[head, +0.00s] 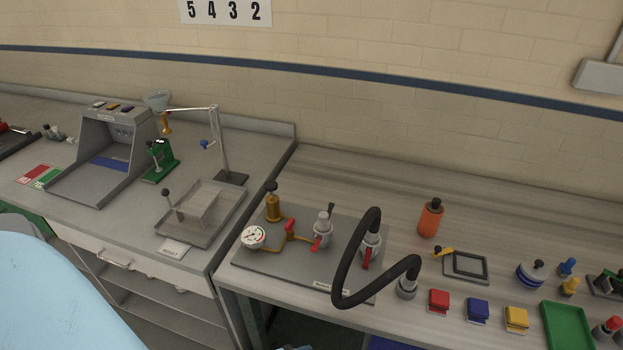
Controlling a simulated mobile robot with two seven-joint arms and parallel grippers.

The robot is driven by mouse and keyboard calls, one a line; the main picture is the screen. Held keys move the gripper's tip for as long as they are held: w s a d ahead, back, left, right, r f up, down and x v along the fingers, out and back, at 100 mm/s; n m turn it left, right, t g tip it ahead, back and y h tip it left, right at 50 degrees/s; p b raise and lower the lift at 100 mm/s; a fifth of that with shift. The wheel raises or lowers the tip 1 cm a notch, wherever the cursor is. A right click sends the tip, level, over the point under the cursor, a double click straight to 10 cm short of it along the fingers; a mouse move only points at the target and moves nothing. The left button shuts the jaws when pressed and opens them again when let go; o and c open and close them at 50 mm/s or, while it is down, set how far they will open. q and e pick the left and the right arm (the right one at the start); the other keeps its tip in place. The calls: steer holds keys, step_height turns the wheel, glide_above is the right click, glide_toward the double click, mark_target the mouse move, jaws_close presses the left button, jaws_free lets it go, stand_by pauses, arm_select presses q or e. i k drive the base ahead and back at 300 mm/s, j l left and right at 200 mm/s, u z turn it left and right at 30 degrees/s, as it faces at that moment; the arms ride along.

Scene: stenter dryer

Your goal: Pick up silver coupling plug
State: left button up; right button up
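The silver coupling plug (407,289) is a short grey cylinder at the free end of a thick black hose (345,290). It sits on the right bench, just right of the grey fixture plate (283,272). The hose arches up from a silver fitting with a red lever (371,246) on the plate, loops down, then rises and bends over to the plug. The plug looks roughly upright; its lower end is hard to make out. Neither of my grippers shows in the head view, and nothing is seen holding the plug.
A brass cylinder (273,206), a gauge (254,237) and a silver valve (322,230) stand on the plate. Red (439,300), blue (478,310) and yellow (516,319) blocks lie right of the plug. An orange bottle (430,218) stands behind it.

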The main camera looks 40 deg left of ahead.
mark_target(322, 225)
steer(key=u, duration=1.05)
